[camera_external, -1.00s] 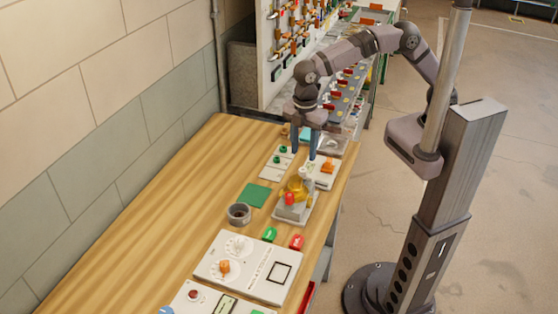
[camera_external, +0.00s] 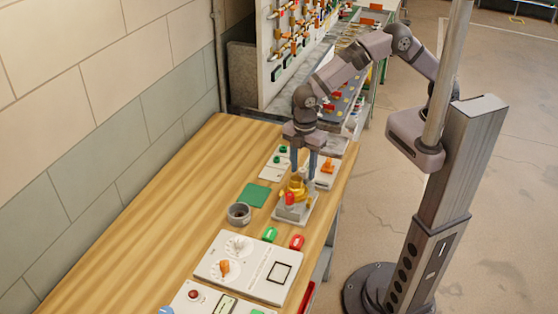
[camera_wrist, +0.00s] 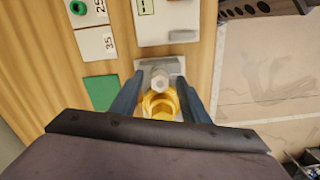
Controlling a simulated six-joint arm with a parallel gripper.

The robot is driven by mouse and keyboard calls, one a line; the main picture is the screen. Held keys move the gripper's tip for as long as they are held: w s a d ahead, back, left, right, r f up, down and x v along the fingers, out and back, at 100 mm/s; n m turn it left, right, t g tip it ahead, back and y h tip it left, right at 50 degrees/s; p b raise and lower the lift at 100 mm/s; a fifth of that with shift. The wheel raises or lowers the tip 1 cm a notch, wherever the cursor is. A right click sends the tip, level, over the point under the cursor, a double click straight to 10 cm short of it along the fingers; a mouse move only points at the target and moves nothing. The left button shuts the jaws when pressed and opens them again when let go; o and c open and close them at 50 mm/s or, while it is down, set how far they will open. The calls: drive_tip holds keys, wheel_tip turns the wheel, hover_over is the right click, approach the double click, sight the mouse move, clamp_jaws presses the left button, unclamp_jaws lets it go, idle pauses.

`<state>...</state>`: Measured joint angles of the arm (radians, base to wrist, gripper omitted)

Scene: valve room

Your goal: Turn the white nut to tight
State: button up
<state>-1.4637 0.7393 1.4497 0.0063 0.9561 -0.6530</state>
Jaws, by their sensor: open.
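The white nut (camera_wrist: 159,79) shows in the wrist view on a pale plate, just beyond a yellow fitting (camera_wrist: 161,104). My gripper (camera_wrist: 160,84) is open, with one dark finger on each side of the nut and the fitting. Gaps show between the fingers and the nut. In the external view my gripper (camera_external: 303,174) points down over the back of the yellow fitting (camera_external: 297,187). The nut is hidden there behind the fingers and the fitting.
A red knob (camera_external: 290,198) is at the fitting's front. A grey ring (camera_external: 239,213) and a green square (camera_external: 255,195) lie to the left. Plates with knobs stand behind, and a white panel (camera_external: 258,283) is in front. The left of the wooden bench is clear.

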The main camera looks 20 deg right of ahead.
drive_tip(key=c, duration=1.1)
drive_tip(key=shift+o, duration=0.2)
drive_tip(key=shift+m, duration=0.4)
drive_tip(key=m, duration=1.2)
drive_tip(key=shift+m, duration=2)
